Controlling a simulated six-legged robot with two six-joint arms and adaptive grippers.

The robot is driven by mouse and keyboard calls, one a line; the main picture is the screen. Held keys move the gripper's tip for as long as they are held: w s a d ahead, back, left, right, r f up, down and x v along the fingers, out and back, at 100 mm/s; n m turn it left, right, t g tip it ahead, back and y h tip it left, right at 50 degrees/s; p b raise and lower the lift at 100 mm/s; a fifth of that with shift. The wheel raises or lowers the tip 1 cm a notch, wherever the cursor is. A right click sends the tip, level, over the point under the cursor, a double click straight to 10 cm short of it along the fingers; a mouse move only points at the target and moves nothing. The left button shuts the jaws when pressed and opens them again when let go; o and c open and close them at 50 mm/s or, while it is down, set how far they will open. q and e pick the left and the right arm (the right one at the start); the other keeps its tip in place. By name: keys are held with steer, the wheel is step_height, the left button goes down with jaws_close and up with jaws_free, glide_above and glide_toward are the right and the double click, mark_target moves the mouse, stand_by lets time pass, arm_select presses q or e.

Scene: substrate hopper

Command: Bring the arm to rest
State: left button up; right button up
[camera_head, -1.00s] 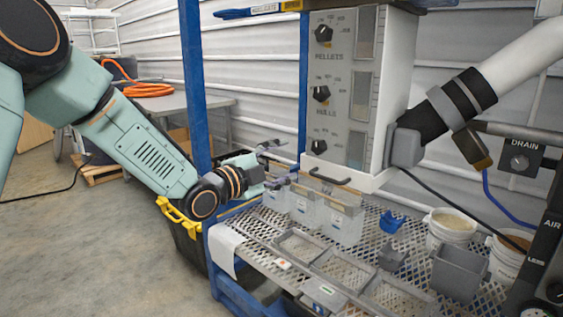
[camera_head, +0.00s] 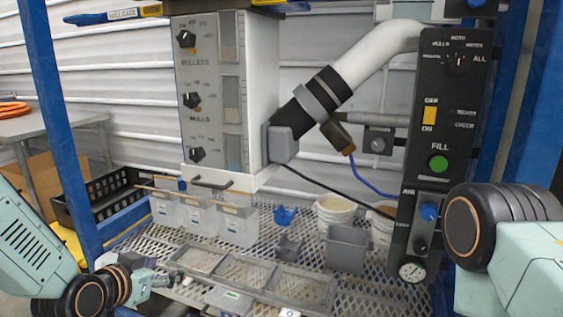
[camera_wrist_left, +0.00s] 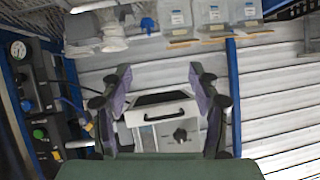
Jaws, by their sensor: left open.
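My left arm comes in at the lower left of the head view. Its gripper (camera_head: 158,276) is over the near left part of the mesh shelf (camera_head: 140,240), empty. In the left wrist view the two fingers of the left gripper (camera_wrist_left: 162,88) stand wide apart with nothing between them; the hopper's dark handle and knob show beyond. My right arm's dark joint and pale green link show at the right edge of the head view; its gripper is outside the picture.
The hopper cabinet (camera_head: 208,110) stands behind the shelf, with clear bins (camera_head: 235,225) below it. A divided tray (camera_head: 250,272), grey container (camera_head: 347,250) and white buckets (camera_head: 336,212) occupy the shelf. A control panel (camera_head: 436,130) and blue post (camera_head: 55,110) flank it.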

arm_select(q)
steer(key=s+d+f+n+g+y, duration=0.2)
steer(key=s+f+n+g, duration=0.35)
steer(key=s+f, duration=1.1)
steer(key=s+f+g, duration=0.3)
steer(key=s+f, duration=0.1)
steer(key=s, duration=0.6)
steer(key=s+f+g, duration=0.3)
steer(key=s, duration=0.8)
steer(key=shift+f+m+y, duration=0.3)
steer(key=shift+f+m, duration=0.1)
steer(key=shift+m, duration=0.05)
steer(key=shift+w+d+g, duration=0.15)
steer(key=shift+w+g, duration=0.05)
steer(key=shift+g, duration=0.05)
